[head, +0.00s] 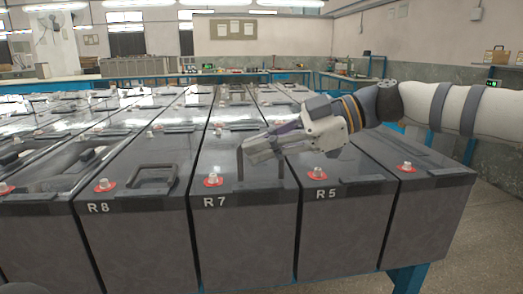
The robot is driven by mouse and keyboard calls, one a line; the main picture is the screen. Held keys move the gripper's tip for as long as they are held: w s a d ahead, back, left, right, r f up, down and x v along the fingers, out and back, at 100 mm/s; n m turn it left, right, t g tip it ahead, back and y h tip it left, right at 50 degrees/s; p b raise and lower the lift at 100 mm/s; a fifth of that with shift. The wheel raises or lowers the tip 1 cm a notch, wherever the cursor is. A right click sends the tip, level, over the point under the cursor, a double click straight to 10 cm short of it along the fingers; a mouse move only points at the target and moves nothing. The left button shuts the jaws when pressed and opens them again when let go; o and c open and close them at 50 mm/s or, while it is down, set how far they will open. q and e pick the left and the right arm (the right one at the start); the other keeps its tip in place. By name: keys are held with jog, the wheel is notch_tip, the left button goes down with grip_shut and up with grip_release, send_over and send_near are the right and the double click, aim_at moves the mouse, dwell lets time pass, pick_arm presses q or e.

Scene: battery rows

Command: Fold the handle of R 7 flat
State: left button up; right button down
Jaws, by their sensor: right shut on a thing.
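Battery R 7 (236,240) stands in the front row, with its white label on the front edge and a red-ringed terminal at its left. Its dark handle (240,166) stands up from the lid; its two legs show, and its top bar is largely hidden by my gripper. My right gripper (258,150) comes in from the right and is shut on the top of this handle. My left gripper is not in view.
Battery R 8 (130,235) is at the left, its handle (153,177) lying low on the lid. Battery R 5 (345,230) is at the right, under my right arm. More batteries fill the rows behind. Open floor (480,245) lies at the right.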

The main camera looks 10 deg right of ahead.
jog(key=shift+w+f+m+g+b, duration=0.25)
jog(key=shift+w+m+g+b, duration=0.4)
jog(key=shift+w+m+g, duration=0.5)
jog(key=shift+s, duration=0.15)
jog(key=c, duration=1.7)
grip_release()
jog(key=v, duration=1.2)
jog(key=shift+s, duration=0.2)
